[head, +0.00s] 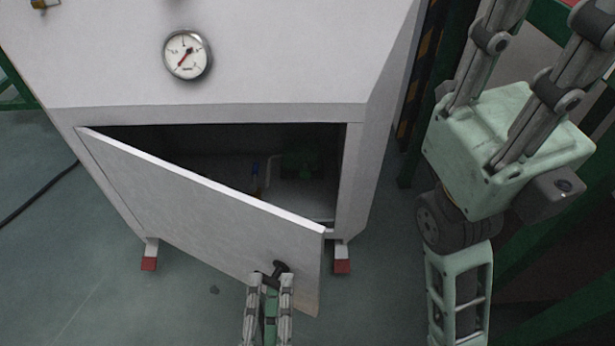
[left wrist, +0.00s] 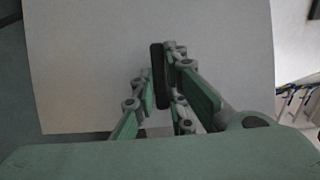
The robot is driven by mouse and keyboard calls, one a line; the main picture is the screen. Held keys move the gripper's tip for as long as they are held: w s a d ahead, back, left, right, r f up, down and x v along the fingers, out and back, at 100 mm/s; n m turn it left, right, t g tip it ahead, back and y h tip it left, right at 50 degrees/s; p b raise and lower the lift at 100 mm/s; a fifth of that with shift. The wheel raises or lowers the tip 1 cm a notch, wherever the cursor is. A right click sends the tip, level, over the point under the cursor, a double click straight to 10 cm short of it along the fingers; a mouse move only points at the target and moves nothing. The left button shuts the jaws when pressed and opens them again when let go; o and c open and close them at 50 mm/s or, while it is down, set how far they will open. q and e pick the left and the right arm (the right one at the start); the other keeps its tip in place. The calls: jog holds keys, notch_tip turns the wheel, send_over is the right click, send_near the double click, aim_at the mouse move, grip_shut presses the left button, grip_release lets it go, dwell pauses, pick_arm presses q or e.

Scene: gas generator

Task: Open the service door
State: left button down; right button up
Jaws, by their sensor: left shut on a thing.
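The service door (head: 200,205) is a white panel on the lower front of a white cabinet (head: 290,50). It stands ajar, hinged at the left, its right edge swung out toward me. A dark opening (head: 230,160) shows behind it. A small black handle (head: 280,268) sits near the door's free edge. My left gripper (head: 271,278) is shut on this handle; in the left wrist view the fingers close around the black handle (left wrist: 158,76) against the white panel. My right gripper (head: 525,85) is at the right, apart from the door, its fingertips cut off by the top edge.
A round gauge (head: 187,54) is on the cabinet above the door. Short red-tipped feet (head: 342,262) support the cabinet. Green floor (head: 70,270) is free at the left, with a dark cable (head: 38,195) on it. Green framework (head: 550,290) stands at the right.

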pick_arm(q)
jog(key=shift+s+a+f, duration=0.1)
jog(key=shift+s+a, duration=0.4)
jog(key=shift+s, duration=0.35)
jog(key=shift+s+a, duration=0.5)
jog(key=shift+s, duration=0.35)
jog(key=c, duration=1.4)
grip_release()
jog(key=shift+o, duration=0.2)
jog(key=s, duration=0.7)
